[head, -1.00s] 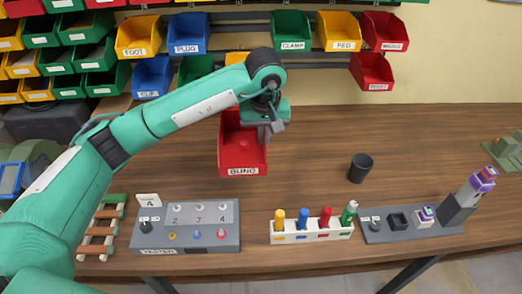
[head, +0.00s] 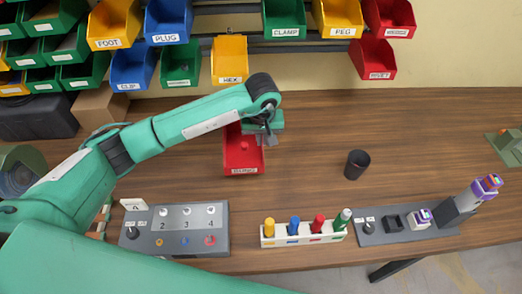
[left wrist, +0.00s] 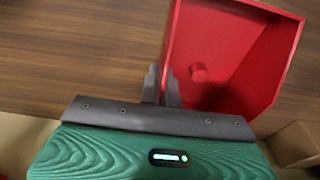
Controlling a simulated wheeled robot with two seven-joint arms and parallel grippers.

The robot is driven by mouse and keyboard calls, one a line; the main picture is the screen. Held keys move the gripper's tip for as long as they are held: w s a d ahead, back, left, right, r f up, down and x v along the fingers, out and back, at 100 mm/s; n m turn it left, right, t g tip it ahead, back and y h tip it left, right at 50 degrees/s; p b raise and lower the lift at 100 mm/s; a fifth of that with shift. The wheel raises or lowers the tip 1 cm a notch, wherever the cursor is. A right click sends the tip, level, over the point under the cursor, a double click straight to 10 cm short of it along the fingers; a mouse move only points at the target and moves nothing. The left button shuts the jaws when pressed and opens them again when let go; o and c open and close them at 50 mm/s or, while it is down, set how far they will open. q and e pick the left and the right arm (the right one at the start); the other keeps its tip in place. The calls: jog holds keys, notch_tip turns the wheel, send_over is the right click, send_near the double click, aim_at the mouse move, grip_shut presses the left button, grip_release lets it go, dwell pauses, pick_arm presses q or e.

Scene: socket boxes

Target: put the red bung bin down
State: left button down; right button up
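The red bung bin (head: 243,161) is in the middle of the head view, over the wooden table, with its label side facing me. My left gripper (head: 268,138) is at the bin's right rear side in the head view. In the left wrist view its fingers (left wrist: 162,88) are closed about the bin's wall. The bin is low, at or just above the table; I cannot tell whether its base touches. My right gripper is not in view.
A dark cup (head: 357,165) stands right of the bin. A grey tester box (head: 178,232), a white rack of coloured pegs (head: 303,238) and a grey fixture plate (head: 408,233) line the front edge. Labelled bins hang on the wall rack behind. The table between bin and cup is bare.

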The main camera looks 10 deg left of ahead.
aim_at(261, 155)
pick_arm(q)
notch_tip(261, 155, down, 4)
jog(key=shift+r, duration=0.25)
notch_tip(261, 155, down, 4)
jog(key=shift+s+r+p, duration=0.1)
jog(key=shift+p, duration=0.7)
jog(key=shift+f, duration=0.3)
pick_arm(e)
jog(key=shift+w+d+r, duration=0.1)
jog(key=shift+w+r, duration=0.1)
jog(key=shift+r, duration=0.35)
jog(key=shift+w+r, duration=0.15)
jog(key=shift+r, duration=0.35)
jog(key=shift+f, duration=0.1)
pick_arm(q)
jog(key=c, duration=2.1)
grip_release()
jog(key=shift+f, duration=0.15)
jog(key=o, duration=0.5)
jog(key=shift+c, duration=0.2)
